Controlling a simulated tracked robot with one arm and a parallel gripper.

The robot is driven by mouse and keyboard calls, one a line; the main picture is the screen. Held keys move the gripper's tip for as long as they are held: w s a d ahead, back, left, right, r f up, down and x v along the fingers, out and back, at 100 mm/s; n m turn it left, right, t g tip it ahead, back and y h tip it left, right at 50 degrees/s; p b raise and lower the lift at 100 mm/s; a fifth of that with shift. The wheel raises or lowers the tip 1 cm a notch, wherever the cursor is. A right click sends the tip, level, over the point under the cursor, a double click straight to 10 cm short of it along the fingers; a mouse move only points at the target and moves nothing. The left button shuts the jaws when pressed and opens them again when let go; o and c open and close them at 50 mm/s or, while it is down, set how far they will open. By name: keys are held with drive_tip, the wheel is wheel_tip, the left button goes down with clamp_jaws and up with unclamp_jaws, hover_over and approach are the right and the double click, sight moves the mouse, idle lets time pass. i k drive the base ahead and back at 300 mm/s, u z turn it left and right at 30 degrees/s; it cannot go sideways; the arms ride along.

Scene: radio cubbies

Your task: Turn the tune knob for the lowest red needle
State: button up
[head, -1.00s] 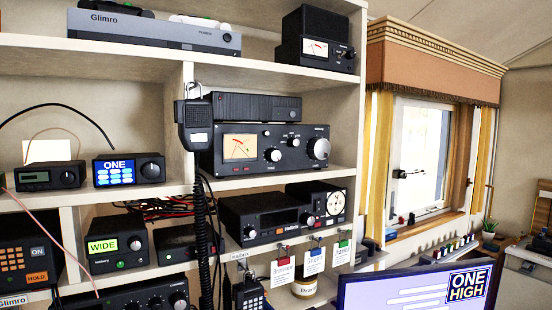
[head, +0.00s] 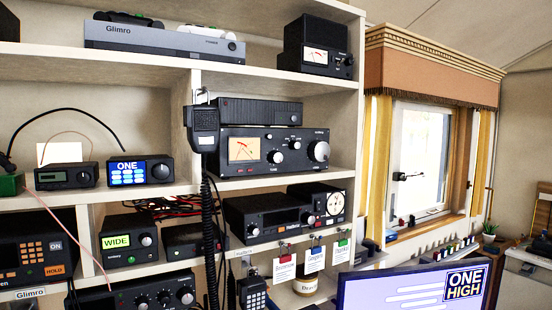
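A black tuner box (head: 300,165) stands on the middle shelf. Its lit amber meter (head: 244,150) shows a thin red needle, too small to read exactly. Right of the meter is a silver knob (head: 275,157) with a small label below that seems to read TUNE. A smaller knob (head: 295,145) and a large silver knob (head: 319,151) sit farther right. A second black box (head: 315,42) on the top shelf has a lit meter (head: 315,56) with a small reddish needle. My gripper is outside the view.
A hand microphone (head: 203,125) with a coiled cord hangs left of the tuner. Shelf uprights and boards frame each cubby. Several radios fill the lower shelves. Key tags (head: 284,268) hang below, and a monitor (head: 415,285) stands at the front right. A window (head: 420,155) is on the right.

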sight(275, 157)
drive_tip(key=k, duration=1.15)
drive_tip(key=z, duration=0.5)
drive_tip(key=i, duration=2.25)
drive_tip(key=u, duration=0.75)
